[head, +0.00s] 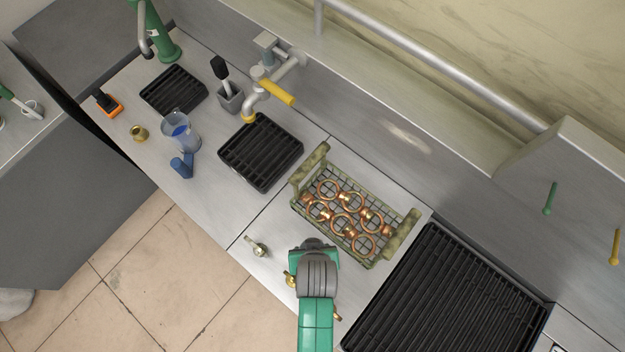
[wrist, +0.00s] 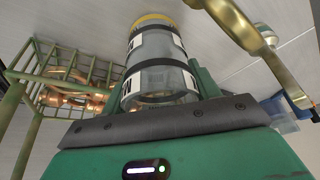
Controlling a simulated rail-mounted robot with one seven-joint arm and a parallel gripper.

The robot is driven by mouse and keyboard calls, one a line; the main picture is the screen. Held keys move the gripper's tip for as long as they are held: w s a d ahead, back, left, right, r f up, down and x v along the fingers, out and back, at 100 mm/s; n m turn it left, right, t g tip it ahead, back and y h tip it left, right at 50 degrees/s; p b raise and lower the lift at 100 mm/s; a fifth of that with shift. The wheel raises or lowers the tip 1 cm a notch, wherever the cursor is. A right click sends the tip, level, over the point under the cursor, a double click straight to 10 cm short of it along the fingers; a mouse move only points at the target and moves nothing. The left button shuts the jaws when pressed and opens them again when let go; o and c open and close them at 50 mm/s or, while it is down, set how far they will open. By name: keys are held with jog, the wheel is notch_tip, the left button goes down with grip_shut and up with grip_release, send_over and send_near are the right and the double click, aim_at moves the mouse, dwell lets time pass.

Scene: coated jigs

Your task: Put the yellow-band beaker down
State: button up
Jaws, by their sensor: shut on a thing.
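The yellow-band beaker (wrist: 158,62) is a clear cylinder with black-and-white markings and a yellow band at its far end in the wrist view. My gripper (wrist: 160,92) is shut on it, with a green finger on each side. In the head view my gripper (head: 318,250) is over the front of the steel counter (head: 270,225), just in front of the wire basket. I cannot tell whether the beaker touches the counter.
The green wire basket (head: 375,262) of copper rings is close behind my gripper. A brass fitting (head: 257,247) lies to its left, and brass parts (head: 290,280) show beside my arm. Black racks (head: 262,152) and a blue-marked beaker (head: 181,132) stand further left.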

jog(key=shift+f, duration=0.1)
jog(key=o, duration=1.1)
jog(key=p+v, duration=0.2)
jog(key=v, duration=1)
